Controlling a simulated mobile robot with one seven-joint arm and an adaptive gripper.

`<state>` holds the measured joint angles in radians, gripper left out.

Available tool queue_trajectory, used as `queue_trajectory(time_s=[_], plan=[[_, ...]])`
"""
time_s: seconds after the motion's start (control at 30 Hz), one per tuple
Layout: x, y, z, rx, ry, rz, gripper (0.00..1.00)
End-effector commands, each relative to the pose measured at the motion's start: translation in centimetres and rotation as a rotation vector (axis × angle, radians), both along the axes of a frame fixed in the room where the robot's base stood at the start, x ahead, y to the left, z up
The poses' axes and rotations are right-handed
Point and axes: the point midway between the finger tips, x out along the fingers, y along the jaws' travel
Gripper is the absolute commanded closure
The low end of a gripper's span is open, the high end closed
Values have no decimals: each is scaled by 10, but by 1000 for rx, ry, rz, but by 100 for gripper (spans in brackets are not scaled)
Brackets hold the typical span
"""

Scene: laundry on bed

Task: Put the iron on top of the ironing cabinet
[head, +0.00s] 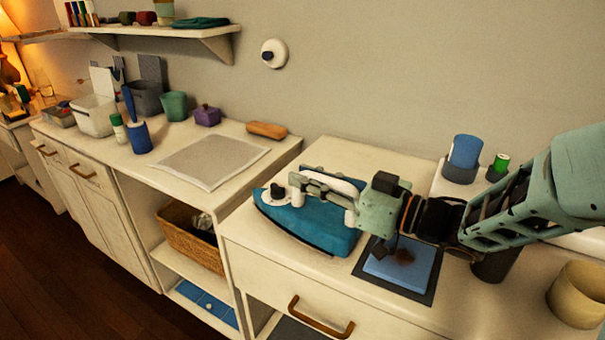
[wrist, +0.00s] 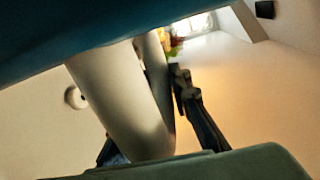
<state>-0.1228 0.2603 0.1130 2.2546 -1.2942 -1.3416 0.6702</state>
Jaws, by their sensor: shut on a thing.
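The iron (head: 310,222) has a blue body and a white handle. In the head view it is over the white counter with a drawer (head: 265,262), and I cannot tell if it touches the top. My gripper (head: 303,187) is shut on its handle. In the wrist view the white handle (wrist: 120,95) runs between my dark fingers (wrist: 165,115), with the iron's blue underside or side (wrist: 70,30) filling the top. A white cabinet with doors (head: 92,205) stands to the left, with a pale pad (head: 212,162) on top. I cannot tell which unit is the ironing cabinet.
A dark-framed blue pad (head: 405,268) lies right of the iron. Blue (head: 465,152) and green (head: 500,163) containers stand behind, and a beige cup (head: 577,293) at far right. The left top holds a blue holder (head: 139,136), purple box (head: 207,116) and orange-brown block (head: 267,130). A wall shelf (head: 205,32) hangs above.

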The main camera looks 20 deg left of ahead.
Motion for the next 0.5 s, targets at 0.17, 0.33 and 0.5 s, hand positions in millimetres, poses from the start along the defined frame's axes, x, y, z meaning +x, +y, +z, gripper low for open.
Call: queue_trajectory(time_s=[0.17, 0.33, 0.5], plan=[[0, -4, -4, 7, -6, 0, 100], [0, -4, -3, 7, -6, 1, 100], [0, -4, -6, 8, -5, 1, 100]])
